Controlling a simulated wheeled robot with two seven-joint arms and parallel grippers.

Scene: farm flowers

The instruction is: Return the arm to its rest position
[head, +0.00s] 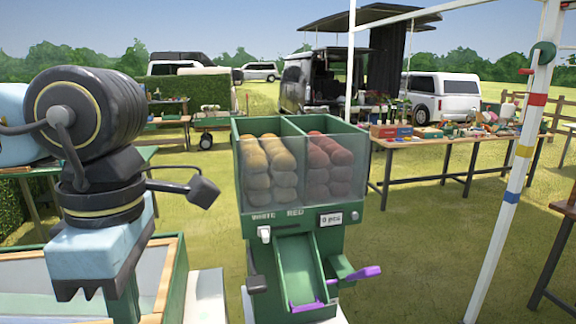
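I make out neither of my grippers in the head view, and no arm of mine that I can be sure of. A green dispenser (291,228) stands upright in the middle, marked WHITE and RED. Its left compartment holds tan round items (268,165) and its right one reddish items (317,165), behind a clear front. A small sign (338,219) on it reads "0 pts". A green chute (298,268) slopes down its front. A purple handle (362,273) sticks out at its lower right, with no gripper visible on it.
A dark barrel-shaped machine (88,110) with a crank stands at the left, over a pale blue block. A wood-edged green box (170,275) is below it. A white post (515,170) leans at the right. Tables (432,143) and vehicles stand behind on open grass.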

